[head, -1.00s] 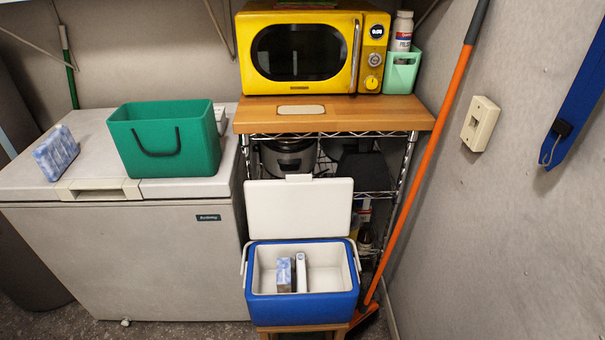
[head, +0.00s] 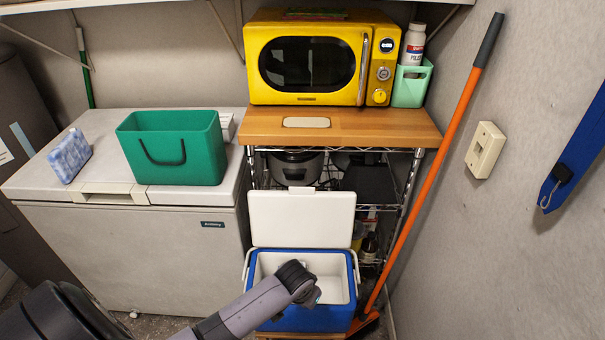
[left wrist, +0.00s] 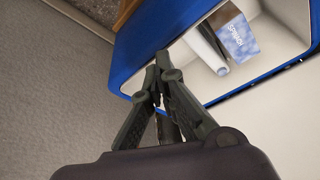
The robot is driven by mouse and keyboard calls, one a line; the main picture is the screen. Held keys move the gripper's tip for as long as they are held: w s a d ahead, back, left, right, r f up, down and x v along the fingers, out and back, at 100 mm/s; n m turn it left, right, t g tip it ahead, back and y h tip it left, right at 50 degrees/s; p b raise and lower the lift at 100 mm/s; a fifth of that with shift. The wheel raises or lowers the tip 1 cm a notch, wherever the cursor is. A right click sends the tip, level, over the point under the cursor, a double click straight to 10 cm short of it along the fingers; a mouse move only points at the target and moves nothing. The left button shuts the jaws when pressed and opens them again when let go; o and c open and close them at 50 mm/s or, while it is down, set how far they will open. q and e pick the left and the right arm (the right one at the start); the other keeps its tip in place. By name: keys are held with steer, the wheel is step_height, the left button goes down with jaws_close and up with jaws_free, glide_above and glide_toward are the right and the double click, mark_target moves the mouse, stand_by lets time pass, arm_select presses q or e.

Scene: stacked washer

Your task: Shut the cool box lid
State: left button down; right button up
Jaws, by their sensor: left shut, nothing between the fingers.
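The blue cool box (head: 315,318) stands low in front of the wire shelf. Its white lid (head: 302,218) is open and upright at the back of the box. In the left wrist view the box's blue rim (left wrist: 122,55) and the white lid (left wrist: 285,125) also show. My left arm reaches in front of the box and hides part of its opening; the fingers are hard to make out in the head view. My right gripper is out of view.
A blue-and-white carton (left wrist: 238,38) and a slim white item (left wrist: 208,45) stand inside the box. The white chest freezer (head: 130,245) is to its left. A wooden shelf top (head: 370,125) sits above the lid, and an orange broom handle (head: 440,170) leans at right.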

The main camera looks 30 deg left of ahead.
arm_select(q)
steer(key=w+a+r+n+y, duration=0.1)
steer(key=w+a+r+n, duration=0.1)
steer(key=w+a+r, duration=0.55)
steer(key=w+a+r+n+t+y+p, duration=0.1)
steer(key=w+a+r+n, duration=0.3)
steer(key=r, duration=0.7)
steer(key=w+a+r+y, duration=0.1)
steer(key=w+a+r, duration=0.4)
steer(key=w+r, duration=0.3)
steer(key=x, duration=0.8)
steer(key=shift+f+p, duration=0.35)
steer(key=shift+p, duration=0.05)
steer(key=shift+w, duration=0.1)
